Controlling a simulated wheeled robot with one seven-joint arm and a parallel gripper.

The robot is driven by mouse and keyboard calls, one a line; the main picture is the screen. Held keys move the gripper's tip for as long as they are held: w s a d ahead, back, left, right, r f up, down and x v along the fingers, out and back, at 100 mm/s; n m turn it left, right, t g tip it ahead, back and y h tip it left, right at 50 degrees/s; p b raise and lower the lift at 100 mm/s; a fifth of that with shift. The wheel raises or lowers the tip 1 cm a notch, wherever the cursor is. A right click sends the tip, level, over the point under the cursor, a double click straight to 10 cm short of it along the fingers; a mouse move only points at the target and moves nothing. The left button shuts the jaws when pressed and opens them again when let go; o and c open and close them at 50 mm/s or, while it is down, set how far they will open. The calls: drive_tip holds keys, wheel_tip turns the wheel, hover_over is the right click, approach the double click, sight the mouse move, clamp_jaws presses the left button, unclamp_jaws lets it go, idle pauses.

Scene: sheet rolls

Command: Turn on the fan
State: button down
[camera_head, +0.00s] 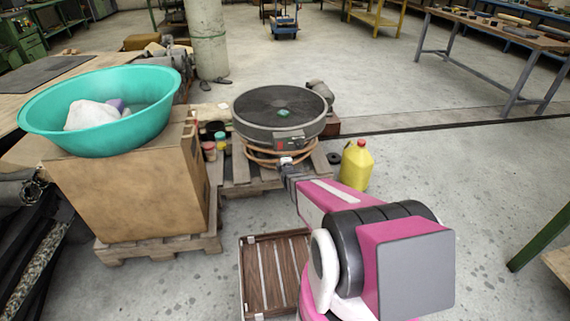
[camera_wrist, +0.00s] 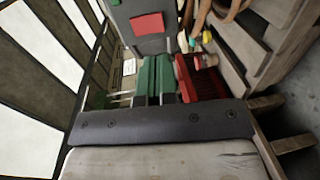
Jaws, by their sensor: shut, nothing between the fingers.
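The fan (camera_head: 280,106) is a wide, round, dark grey drum with a grille on top, standing on a wooden pallet. A small control box (camera_head: 294,144) with red parts is on its near side. My gripper (camera_head: 287,161) is shut and empty, close in front of and just below this box; I cannot tell whether it touches. Whether the fan runs does not show.
A yellow jug (camera_head: 356,168) stands right of the pallet. A teal basin (camera_head: 150,92) sits on a large cardboard box (camera_head: 130,195) at left. A wooden slatted crate (camera_head: 262,275) lies on the floor below. Coiled orange hose (camera_head: 262,155) lies under the fan.

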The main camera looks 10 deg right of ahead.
sight(281, 149)
drive_tip(key=w, duration=0.5)
drive_tip(key=w+f, duration=0.1)
drive_tip(key=w, duration=0.2)
drive_tip(key=shift+w+f, duration=0.1)
drive_tip(key=shift+w, duration=0.2)
drive_tip(key=shift+s, duration=0.1)
drive_tip(key=shift+s+d, duration=0.1)
drive_tip(key=shift+s, duration=0.5)
drive_tip(key=s+f, duration=0.1)
drive_tip(key=s, duration=1.1)
drive_tip(key=shift+s+f, duration=0.35)
